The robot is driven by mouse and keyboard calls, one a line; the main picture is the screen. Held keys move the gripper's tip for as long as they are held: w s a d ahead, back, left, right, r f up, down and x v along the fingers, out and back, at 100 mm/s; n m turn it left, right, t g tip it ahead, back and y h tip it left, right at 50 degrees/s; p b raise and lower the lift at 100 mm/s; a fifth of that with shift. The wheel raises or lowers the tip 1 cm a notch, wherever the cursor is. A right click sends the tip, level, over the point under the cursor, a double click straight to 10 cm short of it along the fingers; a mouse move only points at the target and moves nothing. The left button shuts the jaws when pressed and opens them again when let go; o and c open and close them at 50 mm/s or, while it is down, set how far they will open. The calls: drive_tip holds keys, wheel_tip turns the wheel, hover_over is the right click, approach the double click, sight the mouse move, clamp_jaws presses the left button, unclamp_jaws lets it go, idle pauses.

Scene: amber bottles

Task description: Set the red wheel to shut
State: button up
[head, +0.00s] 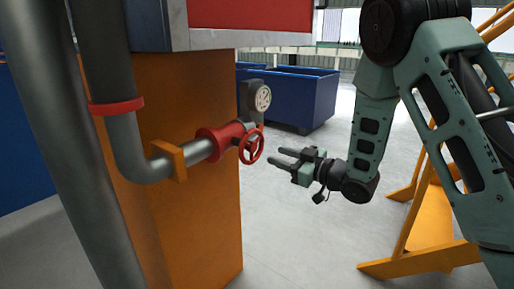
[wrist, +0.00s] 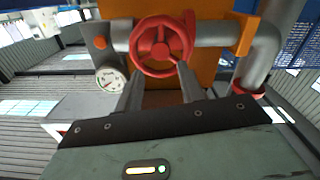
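The red wheel (head: 251,147) is a spoked handwheel on a red valve body (head: 218,141) at the end of a grey pipe. It also shows in the wrist view (wrist: 160,46), at top centre, beyond my fingers. My gripper (head: 277,156) points left at the wheel, with a small gap between fingertips and rim. Its two fingers (wrist: 160,94) are apart with nothing between them, one toward each side below the wheel. A round white gauge (head: 263,98) stands above and behind the wheel; it also shows in the wrist view (wrist: 110,80). I cannot tell the valve's position.
An orange pillar (head: 200,215) stands right behind the pipe (head: 125,140) and valve. Blue bins (head: 300,95) stand at the back. An orange frame (head: 415,262) is at right, near my arm. The grey floor (head: 300,225) below my gripper is clear.

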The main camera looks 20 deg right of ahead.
sight(254, 148)
drive_tip(key=x, duration=0.8)
drive_tip(key=shift+w+a+p, duration=0.2)
drive_tip(key=shift+p, duration=0.1)
drive_tip(key=c, duration=0.7)
